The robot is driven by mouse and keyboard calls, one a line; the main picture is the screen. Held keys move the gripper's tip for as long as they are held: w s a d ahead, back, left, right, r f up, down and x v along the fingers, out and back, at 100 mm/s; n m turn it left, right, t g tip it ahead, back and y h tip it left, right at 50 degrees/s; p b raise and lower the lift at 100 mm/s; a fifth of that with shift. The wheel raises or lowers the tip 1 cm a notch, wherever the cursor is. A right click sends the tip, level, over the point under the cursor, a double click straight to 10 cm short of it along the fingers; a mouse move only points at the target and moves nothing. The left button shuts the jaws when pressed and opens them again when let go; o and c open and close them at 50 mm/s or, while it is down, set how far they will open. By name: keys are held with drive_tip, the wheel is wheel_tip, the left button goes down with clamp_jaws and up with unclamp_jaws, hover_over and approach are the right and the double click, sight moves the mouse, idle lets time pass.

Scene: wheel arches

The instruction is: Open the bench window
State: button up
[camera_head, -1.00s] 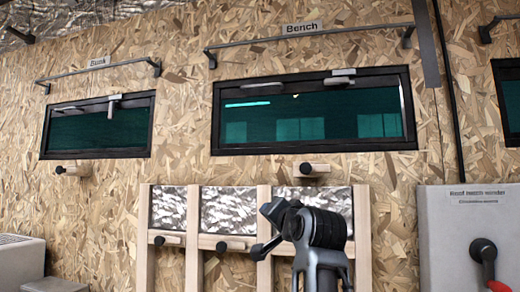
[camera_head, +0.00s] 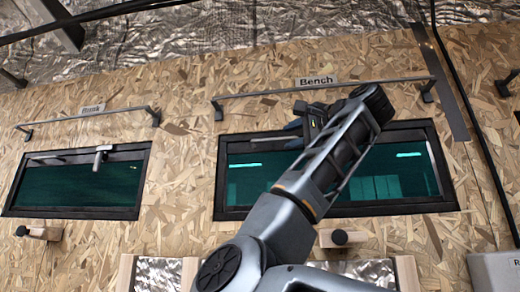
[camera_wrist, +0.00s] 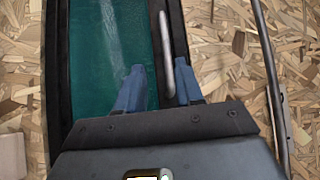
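The bench window (camera_head: 400,180) is a dark-framed teal pane under the "Bench" label (camera_head: 319,80). It looks shut, its pane lying within the frame. My gripper (camera_head: 305,122) is at the window's top edge in the head view, and my arm crosses in front of the pane. In the wrist view my gripper (camera_wrist: 158,80) is open. Its two blue fingers stand apart, one over the pane and one over the top frame strip. A silver bar (camera_wrist: 163,50) on the window's top edge runs toward the gap between them.
A metal rail (camera_head: 240,97) runs above the window, close to my gripper; it also shows in the wrist view (camera_wrist: 270,75). A second window (camera_head: 75,185), labelled "Bunk", is at the left. A wooden peg block (camera_head: 345,238) sits below the bench window.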

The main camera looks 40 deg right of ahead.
sight(276, 140)
drive_tip(key=shift+w+d+r+p, duration=0.15)
drive_tip(key=shift+w+r+p, duration=0.25)
drive_tip(key=shift+w, duration=0.95)
drive_tip(key=shift+w+d+r+p, duration=0.25)
drive_tip(key=shift+w+p, duration=0.35)
drive_tip(key=shift+w, duration=0.7)
drive_tip(key=shift+w+d+r+p, duration=0.1)
drive_tip(key=shift+w+r+p, duration=0.3)
drive_tip(key=shift+w, duration=0.95)
drive_tip(key=shift+f, duration=0.1)
drive_tip(key=shift+c, duration=0.3)
clamp_jaws()
